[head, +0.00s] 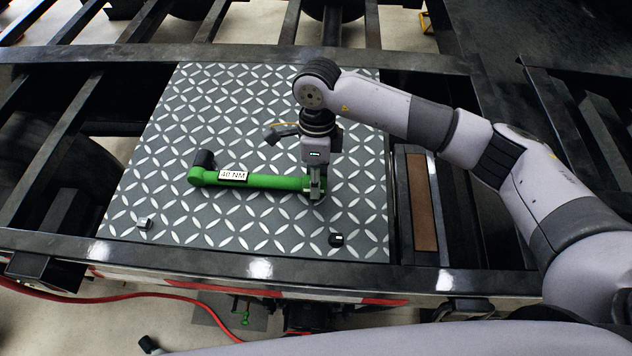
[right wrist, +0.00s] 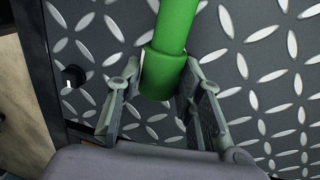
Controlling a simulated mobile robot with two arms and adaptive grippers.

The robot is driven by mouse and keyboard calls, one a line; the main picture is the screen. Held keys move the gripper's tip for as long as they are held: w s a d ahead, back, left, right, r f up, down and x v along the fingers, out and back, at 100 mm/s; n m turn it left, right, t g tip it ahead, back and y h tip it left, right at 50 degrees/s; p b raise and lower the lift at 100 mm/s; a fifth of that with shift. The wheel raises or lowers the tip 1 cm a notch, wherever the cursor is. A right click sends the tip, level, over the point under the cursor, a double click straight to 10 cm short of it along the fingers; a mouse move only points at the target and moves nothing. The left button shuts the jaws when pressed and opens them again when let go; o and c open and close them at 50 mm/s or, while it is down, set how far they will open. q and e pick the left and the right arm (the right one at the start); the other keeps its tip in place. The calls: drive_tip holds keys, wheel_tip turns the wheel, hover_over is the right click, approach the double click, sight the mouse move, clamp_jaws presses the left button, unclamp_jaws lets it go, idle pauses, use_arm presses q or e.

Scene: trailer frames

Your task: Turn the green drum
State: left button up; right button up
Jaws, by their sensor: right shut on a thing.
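No drum shape shows; the large green thing is a wrench-like green bar (head: 255,181) with a white "40 NM" label and a black head at its left end. It lies across a diamond-pattern metal plate (head: 180,130). My right gripper (head: 316,190) comes down at the bar's right end and is shut on it. In the right wrist view, the green bar (right wrist: 172,45) has its end between the two fingers (right wrist: 160,82) of that gripper. The fingers partly cover this end. My left gripper is not in view.
Small fittings stand on the plate at front left (head: 144,223) and front right (head: 337,240). Dark frame beams surround the plate. A red hose (head: 120,297) and a small green part (head: 245,316) show below the front beam. Much of the plate is bare.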

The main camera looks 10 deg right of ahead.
drive_tip(key=shift+w+g, duration=0.1)
drive_tip(key=shift+g, duration=0.3)
drive_tip(key=o, duration=1.2)
drive_tip(key=shift+c, duration=0.2)
drive_tip(key=v, duration=1.2)
